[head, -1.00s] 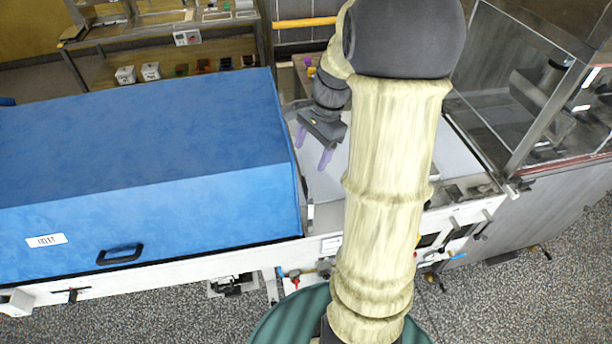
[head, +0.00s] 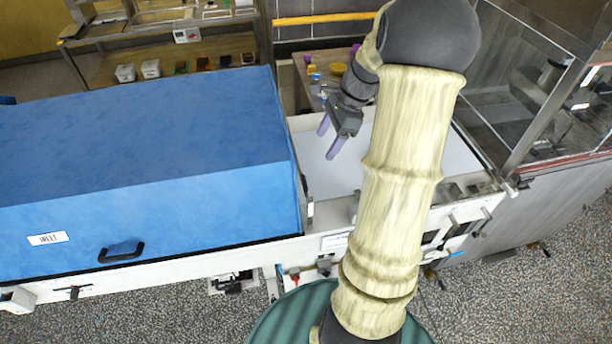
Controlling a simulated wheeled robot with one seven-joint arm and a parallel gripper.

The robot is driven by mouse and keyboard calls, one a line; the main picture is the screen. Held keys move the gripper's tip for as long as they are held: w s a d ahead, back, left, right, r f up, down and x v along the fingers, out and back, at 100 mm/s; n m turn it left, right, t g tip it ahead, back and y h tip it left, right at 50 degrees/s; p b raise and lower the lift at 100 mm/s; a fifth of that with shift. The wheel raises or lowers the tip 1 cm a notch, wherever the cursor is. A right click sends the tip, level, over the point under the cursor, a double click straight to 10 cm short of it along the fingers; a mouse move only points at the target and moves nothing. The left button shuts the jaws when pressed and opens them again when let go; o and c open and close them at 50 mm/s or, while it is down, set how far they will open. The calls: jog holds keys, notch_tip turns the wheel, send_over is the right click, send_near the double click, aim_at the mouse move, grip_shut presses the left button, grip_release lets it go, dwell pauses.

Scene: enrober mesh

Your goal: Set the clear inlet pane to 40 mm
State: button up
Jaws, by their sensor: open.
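My gripper (head: 329,138) is open and empty, with two purple fingers pointing down over the white bed, just right of the blue hood (head: 150,160). A thin upright edge (head: 303,185) shows along the hood's right end, beside the bed. It may be the clear inlet pane, but I cannot make out the pane's face or its height. A small pale tab (head: 310,209) stands at the near foot of that edge. My gripper is apart from the edge, to its right and above it in the picture. No scale reading is legible.
The white bed (head: 330,175) is partly hidden by my arm. A clear-walled enclosure (head: 540,80) stands at the right. Knobs and valves line the machine's front. A yellow rail (head: 325,19) and shelves with small boxes (head: 150,69) are behind.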

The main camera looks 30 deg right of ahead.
aim_at(305, 180)
jog(key=p+x, duration=0.3)
jog(key=x, duration=1.1)
jog(key=shift+w+a+f, duration=0.1)
jog(key=shift+f, duration=0.05)
jog(key=c, duration=1.4)
notch_tip(305, 180, up, 3)
jog(key=shift+w+p, duration=0.15)
jog(key=shift+p, duration=0.8)
jog(key=o, duration=1)
jog(key=shift+c, duration=0.2)
jog(key=o, duration=0.4)
jog(key=shift+o, duration=0.2)
